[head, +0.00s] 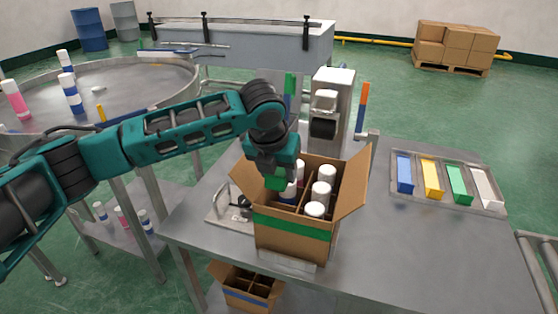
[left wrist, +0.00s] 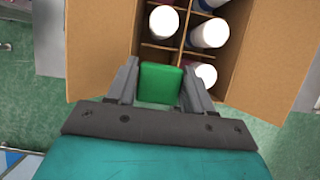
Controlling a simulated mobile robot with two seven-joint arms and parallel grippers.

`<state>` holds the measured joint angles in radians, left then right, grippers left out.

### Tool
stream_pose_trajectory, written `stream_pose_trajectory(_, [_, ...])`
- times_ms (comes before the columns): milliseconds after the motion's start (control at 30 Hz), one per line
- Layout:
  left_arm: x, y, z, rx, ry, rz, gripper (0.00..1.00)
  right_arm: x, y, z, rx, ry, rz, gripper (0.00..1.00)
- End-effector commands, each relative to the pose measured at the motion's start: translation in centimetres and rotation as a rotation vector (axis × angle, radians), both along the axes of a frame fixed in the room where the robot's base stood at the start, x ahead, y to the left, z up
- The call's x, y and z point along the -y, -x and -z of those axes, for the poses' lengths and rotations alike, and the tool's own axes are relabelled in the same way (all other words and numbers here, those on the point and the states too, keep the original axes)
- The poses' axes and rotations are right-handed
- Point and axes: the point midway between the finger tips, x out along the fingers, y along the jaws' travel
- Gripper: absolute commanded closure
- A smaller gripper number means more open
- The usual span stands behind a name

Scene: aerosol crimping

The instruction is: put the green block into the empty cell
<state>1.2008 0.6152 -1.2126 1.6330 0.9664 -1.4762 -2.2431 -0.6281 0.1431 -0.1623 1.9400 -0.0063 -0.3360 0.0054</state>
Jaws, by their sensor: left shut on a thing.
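The green block (left wrist: 160,84) is held between the two fingers of my left gripper (left wrist: 160,92) in the left wrist view. In the head view the green block (head: 279,179) shows under my left gripper (head: 277,172), at the left side of the open cardboard box (head: 291,240) with a green band. The box has dividers and several white-capped cans (head: 322,190) in its cells. In the left wrist view the block covers the near-left cell, so its inside is hidden. I cannot tell how deep the block is. My right gripper is not in view.
The box flaps (head: 357,170) stand open. A tray (head: 484,206) with blue, yellow, green and white pieces lies on the right of the table. A crimping machine (head: 334,88) stands behind the box. The table front right is clear.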

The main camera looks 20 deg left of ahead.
Motion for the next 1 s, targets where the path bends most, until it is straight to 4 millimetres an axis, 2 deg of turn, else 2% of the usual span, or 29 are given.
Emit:
stream_pose_trajectory(533, [0.0, 0.1, 5.7, -0.002, 0.000, -0.001, 0.78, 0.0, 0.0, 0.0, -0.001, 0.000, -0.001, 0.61])
stream_pose_trajectory(800, [0.0, 0.0, 8.7, 0.001, 0.000, -0.001, 0.78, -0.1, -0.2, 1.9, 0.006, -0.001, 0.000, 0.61])
stream_pose_trajectory(1000, [0.0, 0.0, 9.8, 0.001, 0.000, -0.001, 0.78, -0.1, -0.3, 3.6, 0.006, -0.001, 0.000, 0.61])
